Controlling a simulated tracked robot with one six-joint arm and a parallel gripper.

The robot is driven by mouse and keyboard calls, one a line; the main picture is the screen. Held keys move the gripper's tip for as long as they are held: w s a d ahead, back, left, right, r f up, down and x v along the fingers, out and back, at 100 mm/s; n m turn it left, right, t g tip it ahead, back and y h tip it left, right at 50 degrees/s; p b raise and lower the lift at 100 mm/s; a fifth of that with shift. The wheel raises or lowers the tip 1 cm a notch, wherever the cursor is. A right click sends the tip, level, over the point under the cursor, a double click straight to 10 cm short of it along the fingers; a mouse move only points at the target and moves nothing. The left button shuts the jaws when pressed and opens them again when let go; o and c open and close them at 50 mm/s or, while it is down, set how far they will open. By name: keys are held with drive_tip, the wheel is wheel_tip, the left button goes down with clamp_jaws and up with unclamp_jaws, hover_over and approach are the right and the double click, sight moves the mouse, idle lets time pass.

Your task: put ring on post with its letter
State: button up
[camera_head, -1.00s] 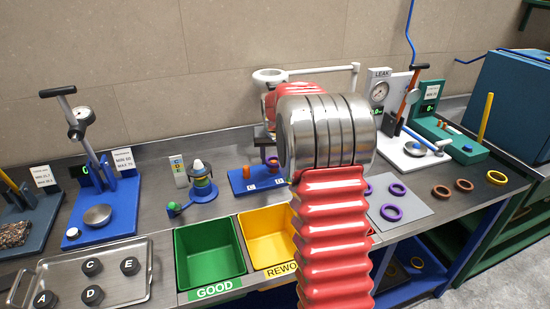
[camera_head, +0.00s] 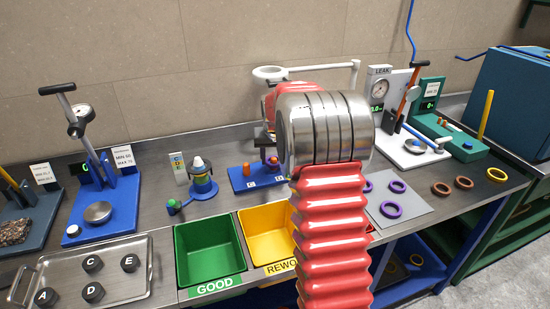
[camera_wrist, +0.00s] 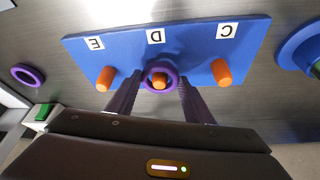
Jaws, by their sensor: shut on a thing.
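A blue board (camera_head: 236,183) with upright orange posts and letter labels stands on the bench in the head view. In the wrist view the board (camera_wrist: 190,45) has labels E, D and C, upside down, each by an orange post. The purple ring (camera_wrist: 160,65) is between my gripper's fingers (camera_wrist: 157,84), which are shut on it. The D post (camera_wrist: 158,84) shows through the ring's hole; how far down the ring sits cannot be told. The E post (camera_wrist: 106,78) and C post (camera_wrist: 221,72) are bare. My arm hides most of the gripper in the head view.
A green bin (camera_head: 211,246) and a yellow bin (camera_head: 262,222) are in front of the board. Purple rings lie on a grey mat (camera_head: 405,222) at the right. A blue cone stand (camera_head: 203,190) is left of the board. Another purple ring (camera_wrist: 27,75) lies on the bench.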

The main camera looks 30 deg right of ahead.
drive_tip(key=o, duration=1.7)
drive_tip(key=shift+c, duration=0.2)
drive_tip(key=shift+r, duration=3.7)
drive_tip(key=shift+s, duration=0.1)
